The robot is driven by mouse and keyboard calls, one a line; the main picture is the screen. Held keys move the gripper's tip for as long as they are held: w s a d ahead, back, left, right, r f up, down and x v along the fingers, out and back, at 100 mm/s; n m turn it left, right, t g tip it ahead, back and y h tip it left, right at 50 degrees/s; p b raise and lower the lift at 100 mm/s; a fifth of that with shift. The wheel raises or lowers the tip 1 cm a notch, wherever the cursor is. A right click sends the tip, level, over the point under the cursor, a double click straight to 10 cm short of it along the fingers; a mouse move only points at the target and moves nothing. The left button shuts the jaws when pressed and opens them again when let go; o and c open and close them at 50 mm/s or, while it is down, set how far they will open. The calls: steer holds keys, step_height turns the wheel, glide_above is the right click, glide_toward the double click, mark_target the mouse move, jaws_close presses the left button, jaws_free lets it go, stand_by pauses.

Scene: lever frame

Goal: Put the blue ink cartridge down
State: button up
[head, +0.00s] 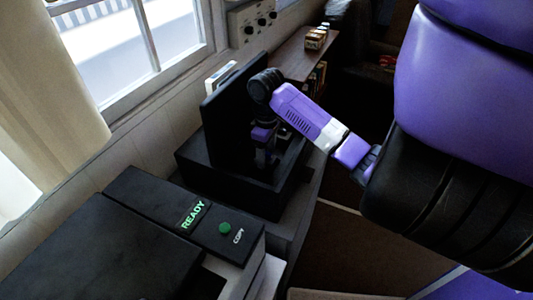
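My gripper (263,163) points down into a black open-topped box (235,187) that has a tall upright panel (232,112) at its back left. The fingers are small and dark against the box, so I cannot see whether they are open or shut. I cannot make out the blue ink cartridge in the head view; nothing blue stands out at the fingertips. The inside of the box is mostly hidden by its front wall and by my gripper.
A black copier (150,215) with a lit READY display (193,215) and a green COPY button (225,228) stands in front of the box. A wooden shelf (300,58) holding small boxes (316,39) is behind. A window (140,45) and curtain (45,90) are at left.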

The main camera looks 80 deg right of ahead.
step_height(320, 180, up, 12)
steer(key=p, duration=0.1)
steer(key=shift+r, duration=0.15)
stand_by(0.5)
stand_by(0.5)
